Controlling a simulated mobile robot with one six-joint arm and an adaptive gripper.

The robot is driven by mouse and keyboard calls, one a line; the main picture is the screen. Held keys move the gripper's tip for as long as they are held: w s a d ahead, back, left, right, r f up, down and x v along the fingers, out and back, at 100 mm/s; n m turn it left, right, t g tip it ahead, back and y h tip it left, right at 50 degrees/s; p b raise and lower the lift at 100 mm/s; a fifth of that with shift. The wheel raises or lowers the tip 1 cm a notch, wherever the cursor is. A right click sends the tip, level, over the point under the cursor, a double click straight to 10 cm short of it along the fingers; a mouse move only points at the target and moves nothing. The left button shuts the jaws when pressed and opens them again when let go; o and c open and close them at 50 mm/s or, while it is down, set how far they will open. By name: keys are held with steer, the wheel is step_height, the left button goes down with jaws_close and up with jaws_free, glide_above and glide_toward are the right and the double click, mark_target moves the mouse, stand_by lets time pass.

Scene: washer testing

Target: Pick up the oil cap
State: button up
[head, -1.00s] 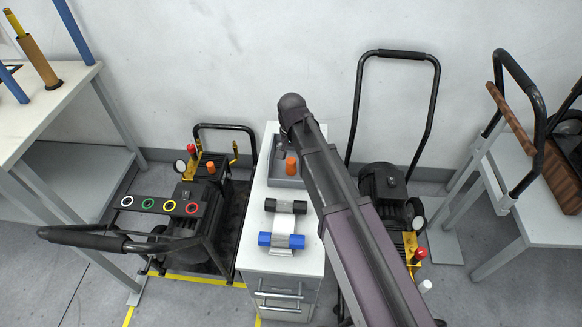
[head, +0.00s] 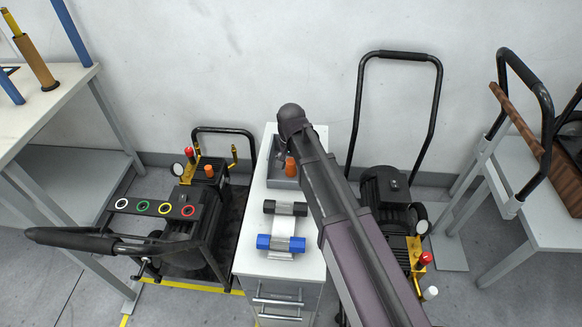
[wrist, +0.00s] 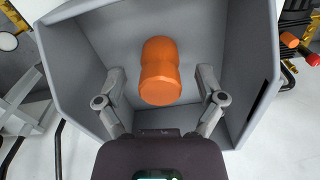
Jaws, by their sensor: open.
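The oil cap, an orange, knobbed cylinder (wrist: 160,72), is inside a grey open bin (wrist: 85,45). The cap (head: 291,167) also shows in the head view, in the bin (head: 279,181) on the white cabinet. My gripper (wrist: 160,80) is open, with one finger left of the cap and one right of it. Gaps show on both sides, so the fingers are apart from the cap. In the head view my arm hides most of my gripper.
Pressure washers stand left (head: 180,225) and right (head: 392,200) of the white cabinet (head: 250,225). Another orange cap (head: 209,170) is on the left washer. Bin walls surround my fingers.

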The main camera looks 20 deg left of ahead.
mark_target(291, 161)
steer(key=c, duration=1)
steer(key=shift+c, duration=0.2)
steer(key=shift+r, duration=0.1)
step_height(291, 161, up, 10)
steer(key=p, duration=1)
